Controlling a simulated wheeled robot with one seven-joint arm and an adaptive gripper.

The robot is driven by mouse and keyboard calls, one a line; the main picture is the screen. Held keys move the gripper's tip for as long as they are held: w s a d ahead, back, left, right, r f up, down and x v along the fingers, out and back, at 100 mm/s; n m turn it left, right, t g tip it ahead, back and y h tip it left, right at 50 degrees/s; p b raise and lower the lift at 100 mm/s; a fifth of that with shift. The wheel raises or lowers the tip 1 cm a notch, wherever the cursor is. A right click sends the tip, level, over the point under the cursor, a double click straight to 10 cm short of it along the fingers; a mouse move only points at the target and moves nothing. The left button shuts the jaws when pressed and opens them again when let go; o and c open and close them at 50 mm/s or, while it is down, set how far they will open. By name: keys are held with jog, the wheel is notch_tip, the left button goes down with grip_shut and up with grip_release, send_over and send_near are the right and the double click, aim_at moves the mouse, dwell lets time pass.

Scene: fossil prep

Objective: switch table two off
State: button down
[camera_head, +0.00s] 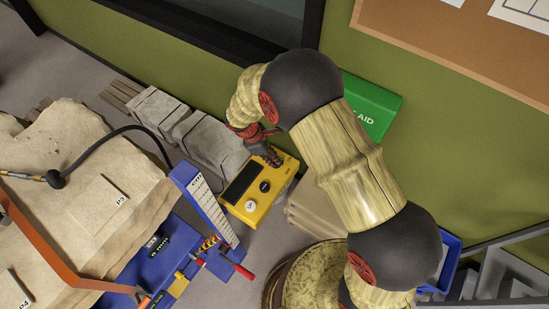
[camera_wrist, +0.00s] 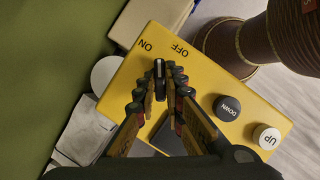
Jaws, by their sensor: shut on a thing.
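A yellow control box (camera_head: 262,209) stands by the green wall in the head view. It fills the middle of the wrist view (camera_wrist: 210,78), with the words ON and OFF printed near one edge. A small dark switch (camera_wrist: 159,68) with a light stripe stands by these words. My gripper (camera_wrist: 160,80) is shut on this switch, one finger on each side. The switch points roughly between the two words; I cannot tell which one it is set to. In the head view my gripper (camera_head: 268,157) covers the switch. No table number is readable on the box.
A DOWN button (camera_wrist: 228,108) and a white UP button (camera_wrist: 266,136) sit on the box. Pale rock slabs (camera_head: 213,140) stand beside it. A blue unit (camera_head: 165,262) and a large fossil block (camera_head: 75,190) are to the left. A green first-aid box (camera_head: 372,100) is behind my arm.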

jog(key=m+g, duration=0.1)
jog(key=m, duration=0.2)
jog(key=shift+w+m, duration=0.15)
jog(key=shift+m, duration=0.15)
jog(key=shift+w+m+g+y, duration=0.1)
jog(key=shift+m+g+y, duration=0.6)
jog(key=shift+m, duration=1.1)
jog(key=c, duration=1.9)
grip_release()
jog(key=shift+r, duration=0.1)
jog(key=v, duration=1.2)
jog(key=shift+a, duration=0.1)
